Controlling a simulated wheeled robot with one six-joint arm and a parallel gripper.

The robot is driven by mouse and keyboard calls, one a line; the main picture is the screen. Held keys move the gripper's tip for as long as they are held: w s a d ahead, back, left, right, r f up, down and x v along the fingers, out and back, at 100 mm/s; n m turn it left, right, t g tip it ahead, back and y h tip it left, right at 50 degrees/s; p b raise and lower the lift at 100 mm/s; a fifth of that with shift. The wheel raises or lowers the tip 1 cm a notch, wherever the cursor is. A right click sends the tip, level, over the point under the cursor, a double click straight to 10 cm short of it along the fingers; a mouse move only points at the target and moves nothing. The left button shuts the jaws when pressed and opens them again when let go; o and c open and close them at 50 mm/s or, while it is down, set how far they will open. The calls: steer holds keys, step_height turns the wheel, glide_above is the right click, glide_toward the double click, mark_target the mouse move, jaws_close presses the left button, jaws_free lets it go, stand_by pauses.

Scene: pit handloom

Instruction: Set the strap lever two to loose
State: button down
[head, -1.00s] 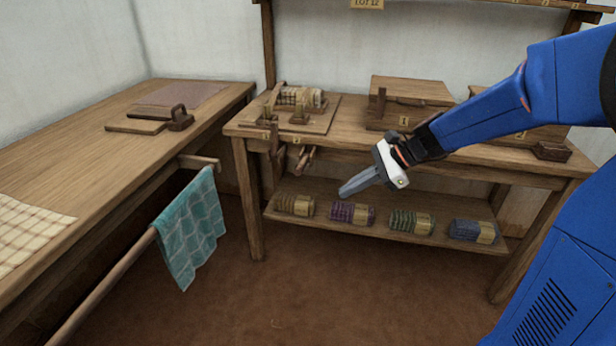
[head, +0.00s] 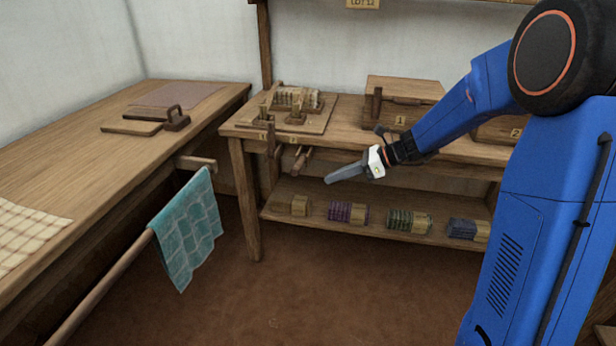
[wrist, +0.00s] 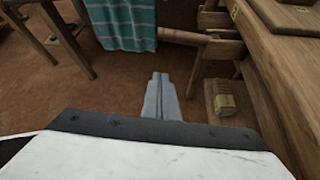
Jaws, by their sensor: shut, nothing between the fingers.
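Two wooden levers hang at the front edge of the back bench, under small number tags. The left lever (head: 272,140) points roughly up and down. The right lever (head: 302,158), under the second tag and seemingly strap lever two, sticks out from the edge at a slant. The tag's digit is too small to read surely. My gripper (head: 328,181) is shut and empty, in front of the bench, right of and a little below this lever, apart from it.
A teal cloth (head: 188,232) hangs on a pole at the side table (head: 75,175). Several banded yarn bundles lie on the lower shelf (head: 375,228). A wooden box (head: 405,88) and a small roller device (head: 298,100) stand on the bench. The floor in front is clear.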

mark_target(299, 165)
steer(key=w+a+f, duration=0.1)
steer(key=w+a, duration=0.1)
steer(key=a, duration=0.7)
stand_by(0.4)
steer(key=shift+w, duration=0.15)
